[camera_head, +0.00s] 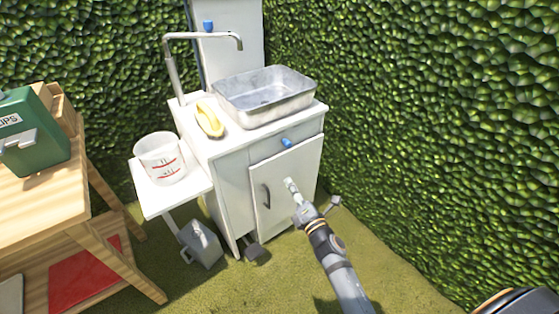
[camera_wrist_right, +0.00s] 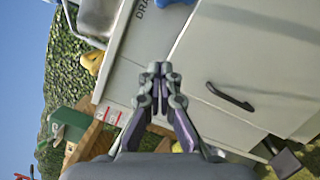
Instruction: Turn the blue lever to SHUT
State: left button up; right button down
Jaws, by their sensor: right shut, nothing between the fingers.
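A small blue lever (camera_head: 286,142) sits on the front of the white sink cabinet (camera_head: 232,188), just below the countertop. It also shows cut off at the top edge of the right wrist view (camera_wrist_right: 174,2), beside lettering that begins "DRA". A second blue lever (camera_head: 208,25) is on the tall white panel behind the tap. Any SHUT marking is not legible. My right gripper (camera_head: 291,186) is shut and empty in front of the cabinet door, below the front lever and apart from it. In the wrist view its fingertips (camera_wrist_right: 160,76) meet. My left gripper is out of view.
A metal basin (camera_head: 265,105) and a yellow object (camera_head: 209,121) stand on the counter by the tap (camera_head: 171,76). A bucket (camera_head: 160,158) stands on the side shelf (camera_head: 170,199). The door has a dark handle (camera_head: 266,197). A hedge (camera_head: 430,120) closes the right side.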

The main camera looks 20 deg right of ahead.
aim_at(289, 145)
jog(key=shift+r, duration=0.1)
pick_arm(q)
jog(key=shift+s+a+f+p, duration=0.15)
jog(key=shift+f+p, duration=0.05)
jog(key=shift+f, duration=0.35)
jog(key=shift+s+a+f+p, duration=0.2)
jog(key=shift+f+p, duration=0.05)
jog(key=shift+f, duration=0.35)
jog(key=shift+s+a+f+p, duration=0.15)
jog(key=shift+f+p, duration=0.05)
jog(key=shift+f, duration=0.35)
pick_arm(e)
jog(key=w+d+r, duration=0.1)
jog(key=w+r, duration=0.1)
jog(key=w, duration=0.9)
jog(key=shift+d+r, duration=0.15)
jog(key=shift+d, duration=0.25)
jog(key=shift+w, duration=0.1)
